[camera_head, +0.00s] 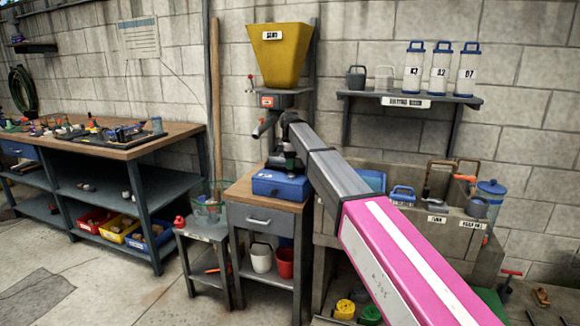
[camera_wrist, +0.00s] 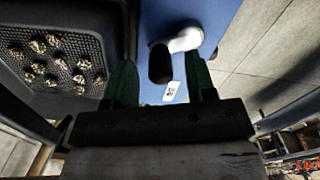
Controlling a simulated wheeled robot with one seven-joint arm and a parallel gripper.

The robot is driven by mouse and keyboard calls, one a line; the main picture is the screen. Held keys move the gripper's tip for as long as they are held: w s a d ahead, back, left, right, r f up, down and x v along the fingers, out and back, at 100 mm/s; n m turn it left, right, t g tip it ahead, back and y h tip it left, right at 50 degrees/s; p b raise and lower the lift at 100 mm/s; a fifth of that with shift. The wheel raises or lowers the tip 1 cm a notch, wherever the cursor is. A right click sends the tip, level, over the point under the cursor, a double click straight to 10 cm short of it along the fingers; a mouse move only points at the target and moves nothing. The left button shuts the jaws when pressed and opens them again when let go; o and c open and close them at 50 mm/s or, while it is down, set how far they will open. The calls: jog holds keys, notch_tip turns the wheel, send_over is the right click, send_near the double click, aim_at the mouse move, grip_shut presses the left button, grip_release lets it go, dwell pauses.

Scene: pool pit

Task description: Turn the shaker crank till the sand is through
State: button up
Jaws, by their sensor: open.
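In the wrist view the green fingers of my gripper (camera_wrist: 160,78) are apart. A black crank knob (camera_wrist: 160,60) shows in the gap between them, with space on both sides. The pale crank arm (camera_wrist: 187,40) runs from the knob to the upper right over a blue body (camera_wrist: 225,12). A black mesh sieve tray (camera_wrist: 50,100) lies left of the gripper with several rough lumps on it. I cannot make out loose sand there. In the head view the blue shaker base (camera_head: 280,186) stands on a small wooden-topped bench, and my arm hides much of the shaker.
A yellow hopper (camera_head: 279,50) stands above the shaker. A long workbench (camera_head: 135,150) is on the left, and a wall shelf (camera_head: 420,97) with canisters is on the right. A low stand with a glass bowl (camera_head: 208,212) is beside the small bench. The left floor is clear.

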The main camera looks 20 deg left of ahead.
notch_tip(320, 180, up, 9)
jog(key=shift+w+f, duration=0.1)
jog(key=shift+f, duration=0.1)
jog(key=shift+r, duration=0.4)
